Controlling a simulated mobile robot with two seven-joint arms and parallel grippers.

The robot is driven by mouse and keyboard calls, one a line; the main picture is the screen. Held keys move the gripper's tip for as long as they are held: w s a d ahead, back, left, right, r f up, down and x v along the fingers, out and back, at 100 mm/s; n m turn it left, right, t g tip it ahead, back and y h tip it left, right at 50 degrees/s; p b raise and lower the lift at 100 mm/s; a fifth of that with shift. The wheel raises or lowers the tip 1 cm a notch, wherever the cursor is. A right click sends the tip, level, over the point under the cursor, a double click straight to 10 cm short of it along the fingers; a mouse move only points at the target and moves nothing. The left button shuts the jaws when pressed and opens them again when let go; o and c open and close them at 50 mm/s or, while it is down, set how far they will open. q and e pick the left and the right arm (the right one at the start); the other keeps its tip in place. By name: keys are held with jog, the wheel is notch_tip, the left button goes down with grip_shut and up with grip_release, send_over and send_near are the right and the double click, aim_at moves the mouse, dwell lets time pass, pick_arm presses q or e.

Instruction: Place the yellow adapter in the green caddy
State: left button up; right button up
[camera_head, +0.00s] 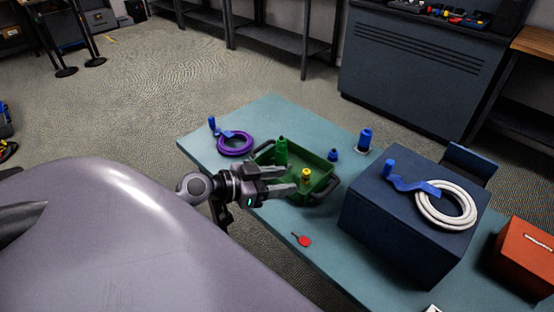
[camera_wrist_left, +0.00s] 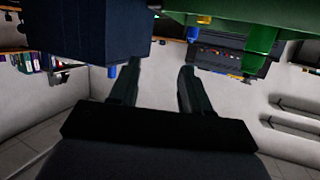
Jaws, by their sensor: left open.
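The green caddy (camera_head: 318,160), an open tray with dark handles, sits on the teal table. The yellow adapter (camera_head: 306,175) shows upright within the caddy's outline and appears to stand inside it. A green adapter (camera_head: 281,150) stands at the caddy's left part. My left gripper (camera_head: 289,179) is open at the caddy's near left side, its fingers pointing toward the yellow adapter, with nothing visible between them. In the left wrist view the open fingers (camera_wrist_left: 160,66) are empty, and green caddy surfaces (camera_wrist_left: 225,12) fill the top. My right gripper is not visible.
A purple cable coil (camera_head: 235,144) lies left of the caddy. A large dark blue box (camera_head: 385,222) with a white cable coil (camera_head: 446,205) stands to the right. A red tag (camera_head: 302,240) lies in front, with bare table around it.

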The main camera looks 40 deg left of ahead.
pick_arm(q)
jog(key=s+d+f+n+g+y, duration=0.2)
jog(key=s+d+f+n+y, duration=0.1)
jog(key=s+d+f, duration=0.9)
notch_tip(320, 180, down, 4)
jog(key=shift+s+r+g+y, duration=0.2)
jog(key=shift+s+g+y, duration=0.3)
jog(key=shift+s, duration=0.4)
jog(key=shift+r, duration=0.1)
